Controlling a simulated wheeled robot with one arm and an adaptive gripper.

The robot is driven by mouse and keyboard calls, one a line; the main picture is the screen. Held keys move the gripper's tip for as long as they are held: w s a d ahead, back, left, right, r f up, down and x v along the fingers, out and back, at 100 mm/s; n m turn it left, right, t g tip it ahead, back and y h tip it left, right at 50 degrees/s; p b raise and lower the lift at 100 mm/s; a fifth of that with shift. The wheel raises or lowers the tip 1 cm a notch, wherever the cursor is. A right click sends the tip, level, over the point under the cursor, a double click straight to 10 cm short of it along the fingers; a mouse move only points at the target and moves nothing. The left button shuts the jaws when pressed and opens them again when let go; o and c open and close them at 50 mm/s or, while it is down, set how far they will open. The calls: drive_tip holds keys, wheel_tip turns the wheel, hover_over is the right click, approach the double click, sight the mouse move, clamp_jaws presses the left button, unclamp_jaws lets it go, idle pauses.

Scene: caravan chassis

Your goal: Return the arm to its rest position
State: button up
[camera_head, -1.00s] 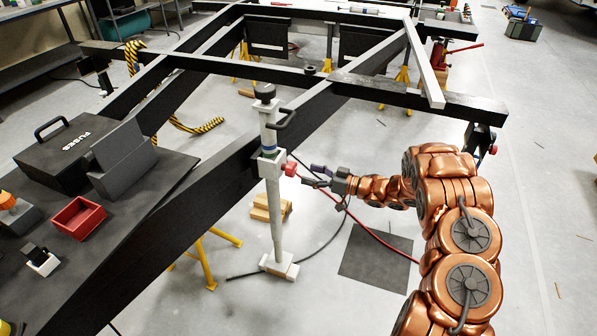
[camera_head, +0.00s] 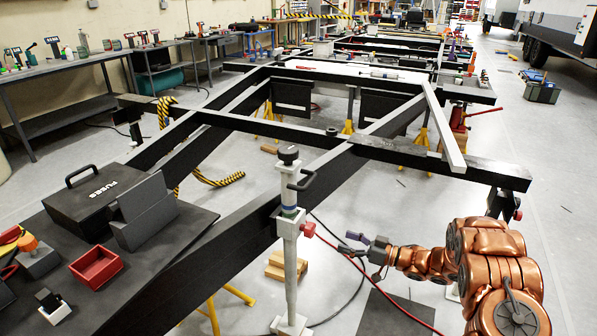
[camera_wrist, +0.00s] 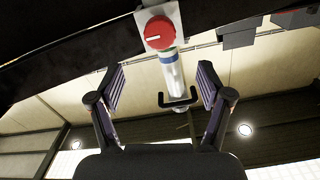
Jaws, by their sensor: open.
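My copper-coloured arm (camera_head: 497,268) is at the lower right of the head view, bent and stretched left toward the jockey post. My gripper (camera_head: 354,243) is at its end, just right of the white jockey post (camera_head: 289,235) and its red knob (camera_head: 308,229). A gap shows between gripper and knob. In the wrist view my gripper (camera_wrist: 160,88) has its two fingers spread wide with nothing between them in its grasp. Beyond the fingers that view shows the red knob (camera_wrist: 159,33), the post with its blue band and a black crank handle (camera_wrist: 178,101).
The black chassis frame (camera_head: 245,222) runs behind the post. A table at left bears a FUSES case (camera_head: 92,200) and a red bin (camera_head: 96,266). A red cable (camera_head: 375,285) and a dark mat (camera_head: 395,316) lie below my arm. Open floor is at right.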

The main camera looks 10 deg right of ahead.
drive_tip(key=w+d+r+m+t+h, duration=0.2)
drive_tip(key=w+d+r+h, duration=0.4)
drive_tip(key=w+d+h, duration=0.4)
drive_tip(key=s+d+r+m+g+h, duration=0.1)
drive_tip(key=s+d+r+m+h, duration=0.25)
drive_tip(key=r+h, duration=0.25)
drive_tip(key=s+r+m+g+h, duration=0.25)
drive_tip(key=s+r+g, duration=0.2)
drive_tip(key=s, duration=0.65)
drive_tip(key=s+a+g+y, duration=0.1)
drive_tip(key=s+a+g, duration=0.2)
drive_tip(key=s+a, duration=0.8)
drive_tip(key=s+a+g+y, duration=0.25)
drive_tip(key=s+a, duration=0.25)
drive_tip(key=s, duration=1.3)
drive_tip(key=s+a+g, duration=0.4)
drive_tip(key=s+a, duration=0.4)
drive_tip(key=s, duration=0.6)
drive_tip(key=s+p+v, duration=0.1)
drive_tip(key=p+v, duration=1.1)
drive_tip(key=v, duration=0.1)
drive_tip(key=shift+s+d+r+t+p, duration=0.2)
drive_tip(key=shift+d+r+t+p, duration=0.1)
drive_tip(key=shift+d+r, duration=0.15)
